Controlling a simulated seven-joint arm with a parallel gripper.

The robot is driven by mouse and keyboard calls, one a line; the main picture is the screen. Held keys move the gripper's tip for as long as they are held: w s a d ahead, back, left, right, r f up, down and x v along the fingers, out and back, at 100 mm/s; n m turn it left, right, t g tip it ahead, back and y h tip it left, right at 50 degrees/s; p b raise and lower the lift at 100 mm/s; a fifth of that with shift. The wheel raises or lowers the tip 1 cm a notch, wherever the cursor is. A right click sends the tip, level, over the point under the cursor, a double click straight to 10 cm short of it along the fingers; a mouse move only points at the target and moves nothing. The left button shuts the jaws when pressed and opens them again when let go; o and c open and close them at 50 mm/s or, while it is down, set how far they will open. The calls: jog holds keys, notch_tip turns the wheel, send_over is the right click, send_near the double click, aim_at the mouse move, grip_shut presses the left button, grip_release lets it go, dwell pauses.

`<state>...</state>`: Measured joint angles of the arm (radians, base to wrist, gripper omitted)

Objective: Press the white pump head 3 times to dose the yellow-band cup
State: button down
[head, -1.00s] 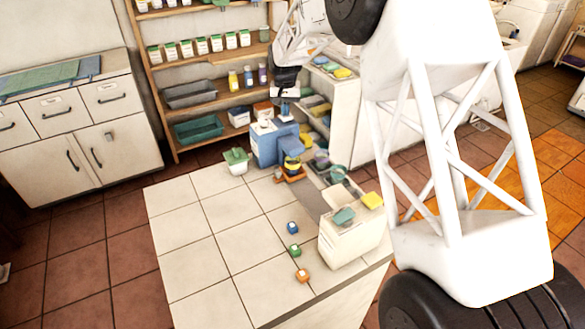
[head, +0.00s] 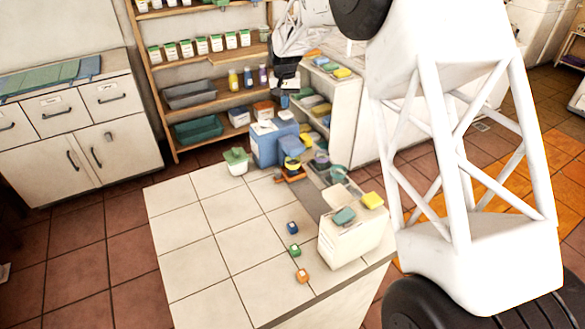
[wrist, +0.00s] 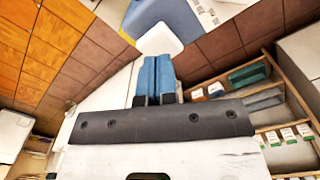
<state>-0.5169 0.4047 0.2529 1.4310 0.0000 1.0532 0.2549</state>
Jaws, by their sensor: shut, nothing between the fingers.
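The white pump head (wrist: 160,40) shows in the wrist view as a rounded white pad just beyond my fingertips. Whether the fingers touch it I cannot tell. My gripper (wrist: 155,60) is shut, its two blue fingers side by side with nothing between them. In the head view my gripper (head: 284,106) hangs fingers-down above the blue dispenser (head: 264,150); the pump head is not clear there. The blue dispenser also shows in the wrist view (wrist: 215,12). The yellow-band cup (head: 292,164) stands on an orange base at the dispenser's right front, partly under its blue spout part.
A white bin (head: 345,243) with a sponge and a yellow item stands on the tiled counter (head: 190,255). A green-lidded tub (head: 236,163) is left of the dispenser. Small blue, green and orange cubes lie in front. The counter's left side is clear.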

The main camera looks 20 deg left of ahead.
aim_at(286, 113)
jog(key=shift+f, duration=1.75)
jog(key=shift+r, duration=0.15)
dwell(0.5)
jog(key=shift+r, duration=1.65)
jog(key=shift+f, duration=1.65)
jog(key=shift+r, duration=1.65)
jog(key=shift+r, duration=3)
